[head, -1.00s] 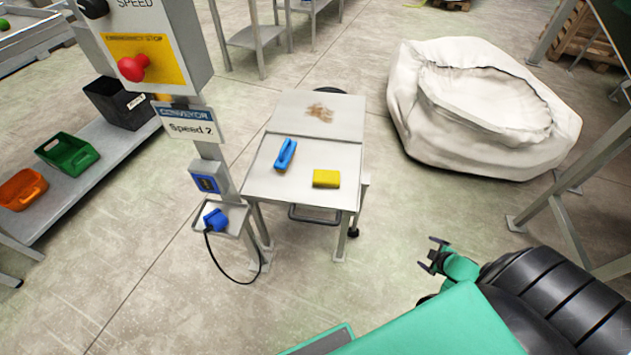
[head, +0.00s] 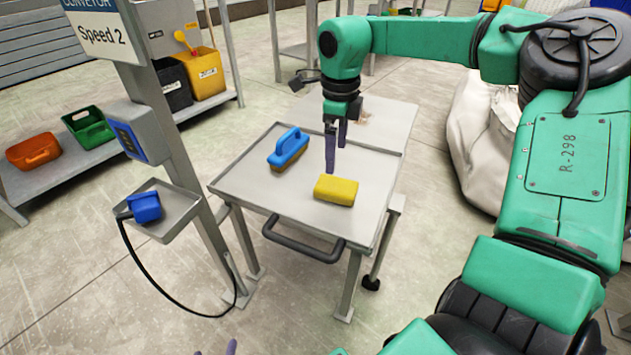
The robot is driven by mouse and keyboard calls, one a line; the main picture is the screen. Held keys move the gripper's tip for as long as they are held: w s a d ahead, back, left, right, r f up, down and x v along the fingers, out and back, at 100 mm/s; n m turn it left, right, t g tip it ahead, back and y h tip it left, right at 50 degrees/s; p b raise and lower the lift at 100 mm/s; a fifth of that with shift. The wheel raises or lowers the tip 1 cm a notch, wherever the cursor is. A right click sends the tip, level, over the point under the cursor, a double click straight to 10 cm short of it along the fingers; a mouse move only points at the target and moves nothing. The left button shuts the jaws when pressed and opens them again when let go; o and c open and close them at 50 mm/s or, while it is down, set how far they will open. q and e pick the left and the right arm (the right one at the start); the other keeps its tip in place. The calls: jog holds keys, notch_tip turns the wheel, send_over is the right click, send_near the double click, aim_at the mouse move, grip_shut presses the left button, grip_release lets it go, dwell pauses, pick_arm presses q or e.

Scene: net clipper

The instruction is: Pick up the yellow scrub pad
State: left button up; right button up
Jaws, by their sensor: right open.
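The yellow scrub pad (head: 336,191) lies flat near the front right of the steel cart's tray top (head: 250,178). My right gripper (head: 336,158) hangs fingers down over the cart, just behind and above the pad. Its dark fingers are apart with nothing between them, and it does not appear to touch the pad. A blue-handled brush (head: 288,148) lies to the left of the gripper on the same top. Of my left gripper, at most purple fingertips (head: 231,347) show at the bottom edge; their opening cannot be judged.
A post with a blue box and a small tray holding a blue plug (head: 144,207) stands left of the cart, its cable hanging down. A push handle (head: 303,243) juts from the cart's front. A white sack (head: 480,140) is behind my right arm.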

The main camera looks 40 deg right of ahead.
aim_at(337, 184)
jog(key=f+b, duration=0.1)
jog(key=f, duration=0.2)
jog(key=f+b, duration=0.1)
jog(key=f, duration=0.3)
jog(key=f+b, duration=0.2)
jog(key=f, duration=0.2)
jog(key=shift+d, duration=0.35)
pick_arm(q)
jog(key=shift+n+t, duration=0.3)
jog(key=shift+t, duration=0.2)
notch_tip(337, 184, down, 6)
jog(key=shift+r, duration=0.2)
pick_arm(e)
jog(key=c, duration=1.2)
jog(key=shift+o, duration=0.2)
notch_tip(337, 184, up, 10)
jog(key=p, duration=0.4)
jog(key=shift+s+f, duration=0.1)
pick_arm(q)
jog(key=shift+g, duration=0.4)
notch_tip(337, 184, up, 5)
jog(key=shift+f, duration=0.2)
